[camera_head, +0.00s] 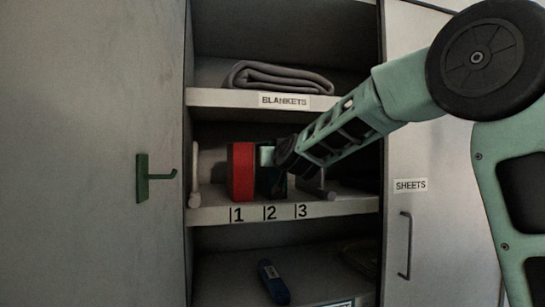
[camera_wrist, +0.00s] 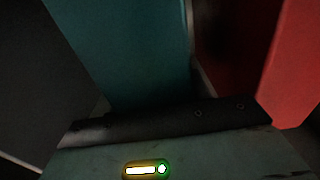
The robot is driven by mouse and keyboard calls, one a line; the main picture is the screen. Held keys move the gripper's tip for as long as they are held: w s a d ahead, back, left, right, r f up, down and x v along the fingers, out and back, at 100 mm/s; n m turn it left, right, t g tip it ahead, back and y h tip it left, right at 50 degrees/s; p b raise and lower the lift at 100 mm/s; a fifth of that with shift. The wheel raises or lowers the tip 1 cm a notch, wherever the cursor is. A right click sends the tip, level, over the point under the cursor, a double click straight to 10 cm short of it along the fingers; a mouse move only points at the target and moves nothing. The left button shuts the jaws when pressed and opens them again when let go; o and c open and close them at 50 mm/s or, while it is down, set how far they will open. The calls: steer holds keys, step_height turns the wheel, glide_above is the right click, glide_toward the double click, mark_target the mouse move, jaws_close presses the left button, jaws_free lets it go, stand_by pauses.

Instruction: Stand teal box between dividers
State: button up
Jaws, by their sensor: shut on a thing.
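The teal box (camera_head: 266,157) is on the middle shelf above the label 2, just right of a red box (camera_head: 241,172). It looks upright, but my gripper hides part of it and its base is dark. My gripper (camera_head: 280,166) reaches in from the right and is shut on the teal box. In the wrist view the teal box (camera_wrist: 130,50) fills the upper middle, with the red box (camera_wrist: 292,70) at right and a dark gap between them. A light divider (camera_head: 194,178) stands at the left and another (camera_head: 322,181) right of my gripper.
The shelf edge (camera_head: 345,207) carries labels 1, 2 and 3. A folded blanket (camera_head: 275,77) lies on the shelf above. A blue object (camera_head: 272,281) lies on the shelf below. Cabinet doors flank the opening, with a green hook (camera_head: 143,178) on the left.

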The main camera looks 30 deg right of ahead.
steer(key=shift+r, duration=0.1)
steer(key=shift+f, duration=0.2)
steer(key=o, duration=1.2)
steer(key=s+b, duration=0.1)
steer(key=s, duration=0.3)
steer(key=s+a+b, duration=0.1)
steer(key=s, duration=0.3)
steer(key=s+a, duration=0.1)
steer(key=s, duration=0.3)
steer(key=shift+a+r+b, duration=0.15)
steer(key=shift+b, duration=0.25)
